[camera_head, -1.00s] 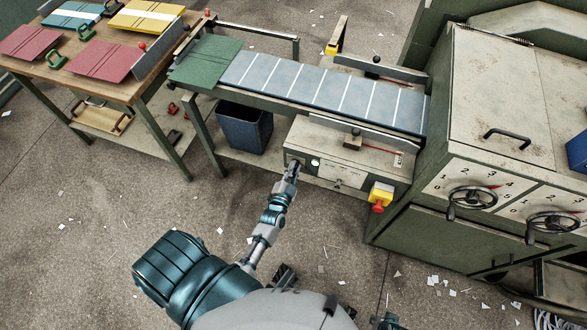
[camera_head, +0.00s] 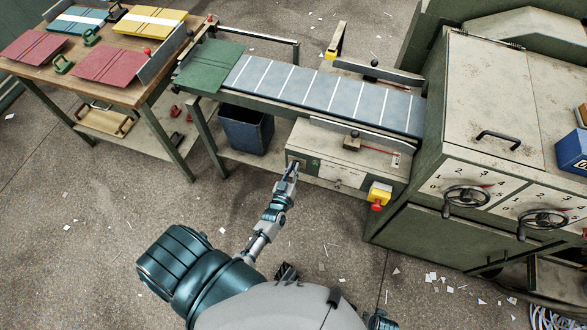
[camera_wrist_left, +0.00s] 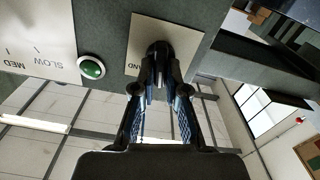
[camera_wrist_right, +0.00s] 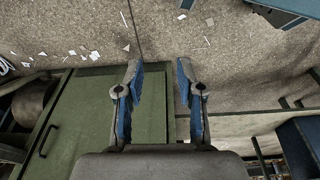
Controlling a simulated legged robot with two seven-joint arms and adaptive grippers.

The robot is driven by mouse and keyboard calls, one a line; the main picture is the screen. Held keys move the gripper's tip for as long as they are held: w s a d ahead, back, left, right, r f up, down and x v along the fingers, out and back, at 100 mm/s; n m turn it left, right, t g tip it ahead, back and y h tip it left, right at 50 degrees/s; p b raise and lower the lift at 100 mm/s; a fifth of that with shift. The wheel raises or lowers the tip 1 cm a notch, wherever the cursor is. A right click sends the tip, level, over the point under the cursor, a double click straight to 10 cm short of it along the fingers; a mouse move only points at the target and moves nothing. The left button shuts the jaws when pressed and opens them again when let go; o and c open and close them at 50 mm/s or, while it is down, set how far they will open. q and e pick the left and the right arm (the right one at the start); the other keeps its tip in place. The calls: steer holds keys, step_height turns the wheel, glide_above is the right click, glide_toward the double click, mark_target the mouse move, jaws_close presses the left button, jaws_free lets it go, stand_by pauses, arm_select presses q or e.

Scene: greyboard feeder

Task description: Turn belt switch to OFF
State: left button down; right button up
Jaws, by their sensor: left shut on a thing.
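The belt switch shows in the left wrist view as a dark knob (camera_wrist_left: 158,50) on a beige label plate (camera_wrist_left: 185,42), partly hidden by my fingers. My left gripper (camera_wrist_left: 159,82) is shut on the knob, its fingertips on either side of it. In the head view my left gripper (camera_head: 291,171) reaches the left end of the feeder's front control box (camera_head: 330,150). A round green lamp or button (camera_wrist_left: 91,68) sits beside the plate. My right gripper (camera_wrist_right: 158,75) is open and empty in the right wrist view, with floor and a green cabinet beyond it.
A yellow box with a red stop button (camera_head: 379,196) is on the control box's right end. The striped belt (camera_head: 330,90) runs above toward the beige machine (camera_head: 490,90). A dark bin (camera_head: 245,130) stands under the feeder. A table with coloured boards (camera_head: 105,62) is at left.

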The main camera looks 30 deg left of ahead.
arm_select(q)
steer(key=n, duration=0.3)
steer(key=f+n, duration=0.1)
steer(key=n, duration=0.2)
steer(key=shift+s, duration=0.15)
arm_select(e)
steer(key=shift+f, duration=0.35)
arm_select(q)
steer(key=shift+n, duration=0.3)
arm_select(e)
steer(key=shift+a+r, duration=0.1)
arm_select(q)
steer(key=c, duration=1.2)
jaws_free()
steer(key=shift+w, duration=0.2)
steer(key=shift+r, duration=0.1)
